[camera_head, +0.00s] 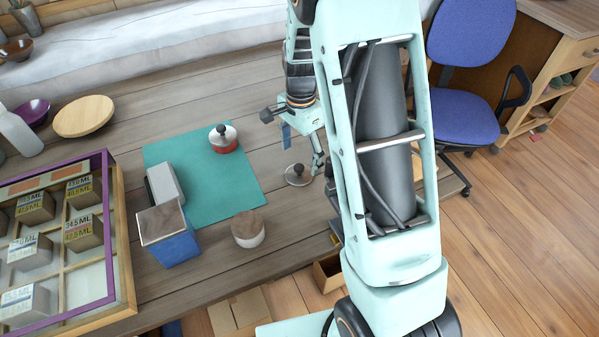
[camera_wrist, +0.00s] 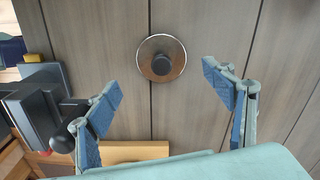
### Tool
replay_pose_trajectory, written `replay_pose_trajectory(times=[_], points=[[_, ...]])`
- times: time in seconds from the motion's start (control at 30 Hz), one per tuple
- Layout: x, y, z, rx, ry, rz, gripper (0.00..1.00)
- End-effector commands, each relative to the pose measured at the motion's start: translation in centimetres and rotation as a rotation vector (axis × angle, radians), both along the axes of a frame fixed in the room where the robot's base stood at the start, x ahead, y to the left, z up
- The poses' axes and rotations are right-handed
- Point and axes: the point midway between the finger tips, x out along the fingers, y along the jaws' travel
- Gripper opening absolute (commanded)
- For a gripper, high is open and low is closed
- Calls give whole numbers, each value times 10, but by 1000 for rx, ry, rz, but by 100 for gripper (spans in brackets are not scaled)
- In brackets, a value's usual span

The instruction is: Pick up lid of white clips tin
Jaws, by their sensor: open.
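A round lid (camera_head: 297,175) with a dark knob lies flat on the plank table, right of the teal mat. In the wrist view the lid (camera_wrist: 150,72) has a pale rim and sits slightly ahead of the space between the fingertips. A short white round tin (camera_head: 248,240) with a brownish top stands nearer the front; no writing is legible on it. My gripper (camera_head: 302,148) is open and empty above the table by the lid. In the wrist view its blue finger pads (camera_wrist: 160,76) are spread wider than the lid, with no contact visible.
A blue box (camera_head: 173,249) stands near the front. A purple-framed case (camera_head: 121,240) fills the left. Bare planks surround the loose lid.

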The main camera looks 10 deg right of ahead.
Motion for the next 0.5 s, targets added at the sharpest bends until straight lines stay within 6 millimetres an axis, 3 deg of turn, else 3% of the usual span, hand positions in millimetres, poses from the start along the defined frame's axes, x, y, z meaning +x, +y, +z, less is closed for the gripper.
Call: replay_pose_trajectory(times=[0.5], points=[[2,3,-55,0,0,-1,75]])
